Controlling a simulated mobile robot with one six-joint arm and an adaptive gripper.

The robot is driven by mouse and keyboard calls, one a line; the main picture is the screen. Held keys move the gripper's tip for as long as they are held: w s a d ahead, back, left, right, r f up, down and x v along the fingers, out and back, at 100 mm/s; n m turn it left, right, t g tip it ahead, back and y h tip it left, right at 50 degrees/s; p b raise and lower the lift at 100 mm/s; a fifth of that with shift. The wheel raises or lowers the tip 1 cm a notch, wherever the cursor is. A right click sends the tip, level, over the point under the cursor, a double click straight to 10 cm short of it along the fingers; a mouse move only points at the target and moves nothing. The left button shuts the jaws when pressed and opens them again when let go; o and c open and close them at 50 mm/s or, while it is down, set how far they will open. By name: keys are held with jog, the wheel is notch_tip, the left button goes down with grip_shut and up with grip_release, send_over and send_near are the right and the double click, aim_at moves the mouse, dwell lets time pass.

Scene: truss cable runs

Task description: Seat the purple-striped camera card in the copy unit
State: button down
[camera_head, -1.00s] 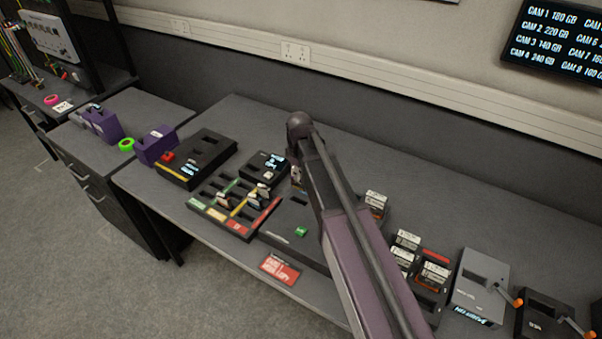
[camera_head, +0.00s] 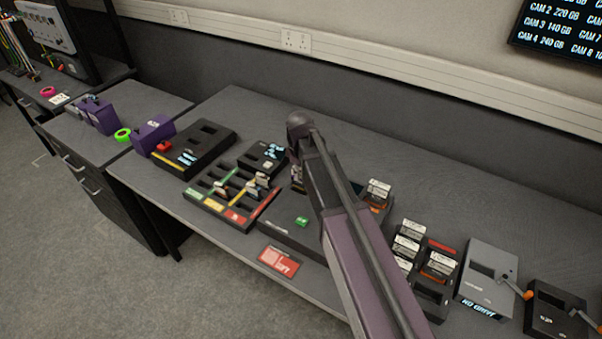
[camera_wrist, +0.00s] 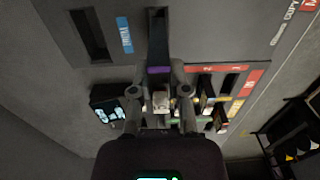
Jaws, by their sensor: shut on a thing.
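My gripper (camera_wrist: 159,80) is shut on the purple-striped camera card (camera_wrist: 158,71) in the wrist view. The purple stripe shows between the fingertips, with a pale part of the card nearer the camera. The card is over the copy unit (camera_wrist: 60,62), a grey face with dark slots. A dark upright strip lies straight beyond the stripe; I cannot tell whether it is card or slot, nor how deep the card sits. In the head view, the copy unit (camera_head: 275,228) has a green button, and my arm hides the gripper and card.
A tray with coloured strips and cards (camera_head: 236,213) stands left of the copy unit, by a small display box (camera_head: 268,152). A card rack (camera_head: 443,246) and a grey lever unit (camera_head: 488,262) stand to the right. A red placard (camera_head: 279,261) lies in front. The bench behind is clear.

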aim_at(300, 181)
jog(key=shift+f+b, duration=0.35)
jog(key=shift+f, duration=0.2)
jog(key=shift+w+f+b, duration=0.1)
jog(key=shift+f+b, duration=0.45)
dwell(2.1)
jog(key=shift+f+b, duration=1.15)
dwell(1.7)
jog(key=c, duration=0.5)
grip_release()
jog(key=shift+c, duration=0.2)
jog(key=o, duration=0.3)
jog(key=shift+o, duration=0.2)
jog(key=shift+w+r, duration=0.1)
